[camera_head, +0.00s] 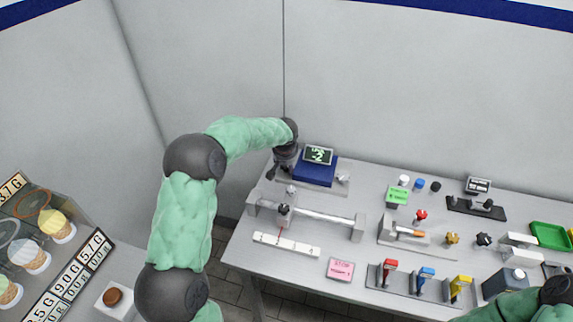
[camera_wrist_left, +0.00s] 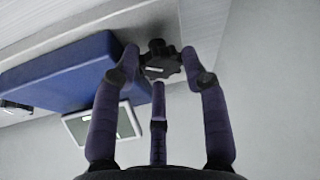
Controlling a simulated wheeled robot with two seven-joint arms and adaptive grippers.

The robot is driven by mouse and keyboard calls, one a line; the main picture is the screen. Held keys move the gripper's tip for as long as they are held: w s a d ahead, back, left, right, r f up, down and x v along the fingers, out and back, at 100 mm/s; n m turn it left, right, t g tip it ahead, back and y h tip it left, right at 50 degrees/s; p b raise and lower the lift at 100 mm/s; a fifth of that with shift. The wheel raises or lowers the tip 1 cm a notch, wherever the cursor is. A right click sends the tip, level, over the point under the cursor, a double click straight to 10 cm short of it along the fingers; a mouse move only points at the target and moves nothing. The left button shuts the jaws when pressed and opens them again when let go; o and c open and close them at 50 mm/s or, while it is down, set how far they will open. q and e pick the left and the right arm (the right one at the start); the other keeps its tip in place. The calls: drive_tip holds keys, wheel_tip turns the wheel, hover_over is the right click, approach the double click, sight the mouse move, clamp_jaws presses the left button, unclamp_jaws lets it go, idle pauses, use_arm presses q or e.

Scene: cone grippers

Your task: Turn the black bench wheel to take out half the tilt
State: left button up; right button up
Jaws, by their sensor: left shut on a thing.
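The black bench wheel (camera_wrist_left: 160,62) is a lobed knob, seen in the left wrist view at the bench's edge, beside a blue block. My left gripper (camera_head: 279,170) is at the far left corner of the bench; in the left wrist view its fingers (camera_wrist_left: 160,75) are shut around the wheel. The gripper hides the wheel in the head view. The blue block (camera_head: 314,174) carries a small dark display (camera_head: 318,155) with green characters, too small to read surely. My right gripper is not in view.
The grey bench (camera_head: 225,278) holds a rail with a slider (camera_head: 325,217), a white scale strip (camera_head: 286,244), a pink card (camera_head: 340,269), colored levers (camera_head: 426,275), knobs, and a green tray (camera_head: 551,236). A stand with ice cream cones (camera_head: 55,226) is at left.

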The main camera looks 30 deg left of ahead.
use_arm(q)
drive_tip(key=shift+s+f, duration=0.1)
drive_tip(key=shift+s, duration=0.05)
drive_tip(key=o, duration=1.1)
drive_tip(key=shift+a, duration=0.1)
drive_tip(key=shift+r, duration=0.25)
drive_tip(key=v, duration=0.7)
drive_tip(key=shift+s+r, duration=0.2)
drive_tip(key=shift+r, duration=0.05)
